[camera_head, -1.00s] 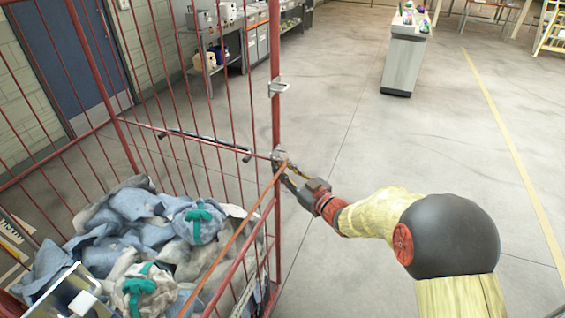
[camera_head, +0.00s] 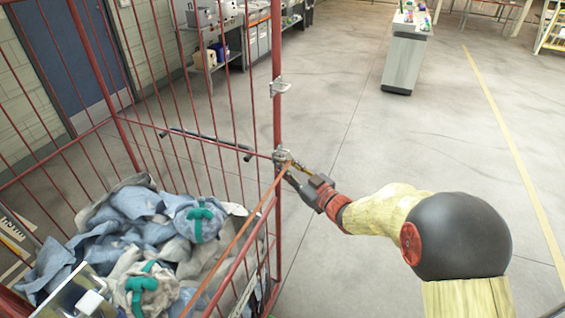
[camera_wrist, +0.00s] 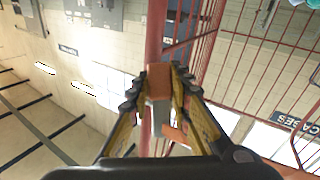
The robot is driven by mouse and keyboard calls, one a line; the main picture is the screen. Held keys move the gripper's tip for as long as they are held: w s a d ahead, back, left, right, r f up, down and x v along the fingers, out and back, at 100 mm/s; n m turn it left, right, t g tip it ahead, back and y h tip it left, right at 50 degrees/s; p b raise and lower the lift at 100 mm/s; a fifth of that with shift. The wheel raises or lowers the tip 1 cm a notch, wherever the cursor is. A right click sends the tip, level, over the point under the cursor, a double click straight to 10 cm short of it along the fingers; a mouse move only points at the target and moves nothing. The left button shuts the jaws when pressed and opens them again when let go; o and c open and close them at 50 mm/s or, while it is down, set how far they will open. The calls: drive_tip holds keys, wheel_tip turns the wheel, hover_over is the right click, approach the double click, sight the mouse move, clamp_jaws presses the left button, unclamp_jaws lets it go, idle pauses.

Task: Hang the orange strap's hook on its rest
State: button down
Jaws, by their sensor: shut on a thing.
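The orange strap (camera_head: 238,237) runs taut from the lower front of the red cage up to my gripper (camera_head: 285,165) at the cage's corner post (camera_head: 277,120). My gripper is shut on the strap's hook end. In the wrist view my gripper (camera_wrist: 160,75) holds a grey metal hook (camera_wrist: 160,112) with orange webbing (camera_wrist: 159,78) at the fingertips, right by the red post (camera_wrist: 155,30). A metal bracket (camera_head: 280,87) sits higher on the post. Another metal fitting on the post is partly hidden beside my fingertips. I cannot tell whether the hook touches it.
The red wire cage (camera_head: 120,130) holds a heap of blue and grey bags (camera_head: 140,215) with teal straps. A black-ended bar (camera_head: 205,141) lies along its side. A grey cabinet (camera_head: 404,60) stands at the back. The floor right of the cage is clear.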

drive_tip(key=shift+s+d+r, duration=0.1)
drive_tip(key=shift+s+d, duration=0.1)
drive_tip(key=shift+d, duration=0.4)
drive_tip(key=s+d+f+b, duration=0.1)
drive_tip(key=s+d+f, duration=0.2)
drive_tip(key=shift+s+d, duration=0.35)
idle(0.3)
